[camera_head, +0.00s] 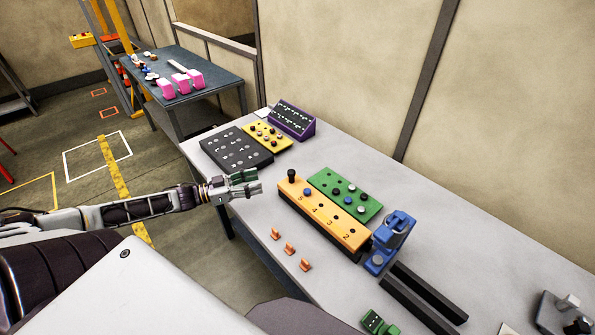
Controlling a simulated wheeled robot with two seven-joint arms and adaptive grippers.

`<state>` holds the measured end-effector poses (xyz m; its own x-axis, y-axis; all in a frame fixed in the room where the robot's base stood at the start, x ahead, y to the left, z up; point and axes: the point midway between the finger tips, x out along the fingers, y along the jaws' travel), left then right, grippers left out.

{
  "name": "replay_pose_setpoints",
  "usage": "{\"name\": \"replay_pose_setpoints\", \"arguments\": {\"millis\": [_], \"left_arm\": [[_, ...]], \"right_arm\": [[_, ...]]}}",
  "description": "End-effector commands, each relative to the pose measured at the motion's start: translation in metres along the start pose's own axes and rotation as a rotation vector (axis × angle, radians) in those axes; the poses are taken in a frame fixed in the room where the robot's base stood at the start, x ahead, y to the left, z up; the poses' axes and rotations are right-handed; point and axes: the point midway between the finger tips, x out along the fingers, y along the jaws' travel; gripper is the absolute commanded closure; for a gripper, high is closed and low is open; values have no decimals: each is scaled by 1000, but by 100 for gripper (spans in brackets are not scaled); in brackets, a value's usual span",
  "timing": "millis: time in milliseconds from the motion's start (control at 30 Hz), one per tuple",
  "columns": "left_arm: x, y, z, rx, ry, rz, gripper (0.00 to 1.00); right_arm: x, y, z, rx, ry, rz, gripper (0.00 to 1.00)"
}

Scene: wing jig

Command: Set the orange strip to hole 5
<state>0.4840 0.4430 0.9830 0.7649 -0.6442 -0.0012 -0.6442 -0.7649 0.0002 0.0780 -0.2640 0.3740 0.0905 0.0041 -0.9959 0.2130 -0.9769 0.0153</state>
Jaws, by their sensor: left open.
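The orange strip (322,217) is a long block on the grey table, with a row of numbered holes; I can read 5, 4, 3 and 2 from its far left end towards the right. A peg with a black knob (291,175) stands upright at the far left end, beyond the hole beside the 5. The hole under the peg has no number that I can read. My left gripper (259,181) is open and empty, left of that end and apart from the peg, pointing right. My right gripper is out of view.
A green board (345,194) with several knobs lies directly behind the strip. A blue fixture (390,240) stands at its right end, beside black rails (425,297). Three small orange pieces (290,248) lie in front. A black panel (236,147) lies farther back.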

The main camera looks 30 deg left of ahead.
Motion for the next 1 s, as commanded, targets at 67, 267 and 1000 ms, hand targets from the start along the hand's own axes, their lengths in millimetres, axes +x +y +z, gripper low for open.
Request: {"name": "replay_pose_setpoints", "arguments": {"millis": [67, 267, 1000], "left_arm": [[0, 0, 0, 0, 0, 0, 53], [0, 0, 0, 0, 0, 0, 53], [26, 0, 0, 2, 1, 1, 53]], "right_arm": [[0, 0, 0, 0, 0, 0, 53], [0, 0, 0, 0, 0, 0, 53], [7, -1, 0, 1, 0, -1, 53]]}}
